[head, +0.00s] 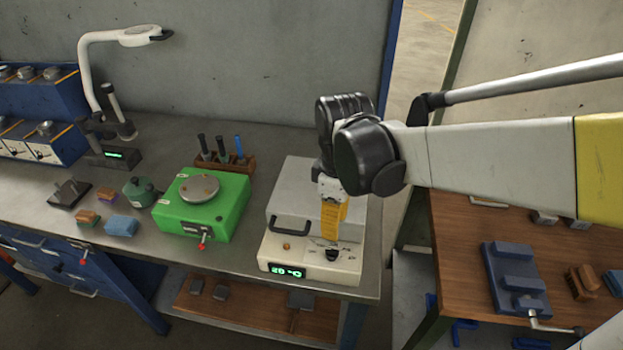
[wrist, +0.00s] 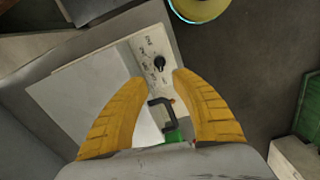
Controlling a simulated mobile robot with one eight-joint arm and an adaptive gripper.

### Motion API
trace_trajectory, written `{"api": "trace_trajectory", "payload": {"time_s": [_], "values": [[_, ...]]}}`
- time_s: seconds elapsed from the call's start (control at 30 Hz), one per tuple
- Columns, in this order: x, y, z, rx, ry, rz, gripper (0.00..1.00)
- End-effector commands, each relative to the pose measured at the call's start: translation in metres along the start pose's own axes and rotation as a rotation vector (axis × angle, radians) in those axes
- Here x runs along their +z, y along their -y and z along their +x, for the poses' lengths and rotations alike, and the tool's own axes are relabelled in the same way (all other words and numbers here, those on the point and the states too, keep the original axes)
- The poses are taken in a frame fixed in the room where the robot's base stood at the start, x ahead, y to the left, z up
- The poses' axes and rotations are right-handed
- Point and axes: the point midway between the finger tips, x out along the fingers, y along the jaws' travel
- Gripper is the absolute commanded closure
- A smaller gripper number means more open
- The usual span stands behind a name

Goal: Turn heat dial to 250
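The billet furnace (head: 298,195) is a pale box with a dark door handle (head: 289,227), standing on the right end of the metal bench. Its front panel has a small black heat dial (head: 331,255) and a green lit display (head: 287,271) whose digits I cannot read surely. My gripper (head: 331,237) points down just above and behind the dial. In the wrist view the dial (wrist: 159,63) lies beyond the tips, in line with the gap between the yellow fingers of my gripper (wrist: 159,79). The fingers are wide apart, with nothing between them. The dial's pointer setting is too small to read.
A green box with a round plate (head: 200,188) stands left of the furnace. Behind it is a wooden rack (head: 224,162) of handled tools. A wooden table with a blue vise (head: 515,280) is at right. The bench edge runs close in front of the panel.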

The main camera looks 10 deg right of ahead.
Motion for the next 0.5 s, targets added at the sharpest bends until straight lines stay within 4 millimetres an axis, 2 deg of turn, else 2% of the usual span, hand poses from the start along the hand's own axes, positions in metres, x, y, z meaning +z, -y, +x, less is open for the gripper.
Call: {"api": "trace_trajectory", "payload": {"time_s": [0.03, 0.3, 0.5], "values": [[0.000, 0.000, 0.011, 0.000, 0.000, 0.001, 0.69], [0.000, -0.001, 0.067, 0.002, -0.002, 0.003, 0.69], [0.000, -0.001, 0.092, 0.002, -0.002, 0.004, 0.69]]}}
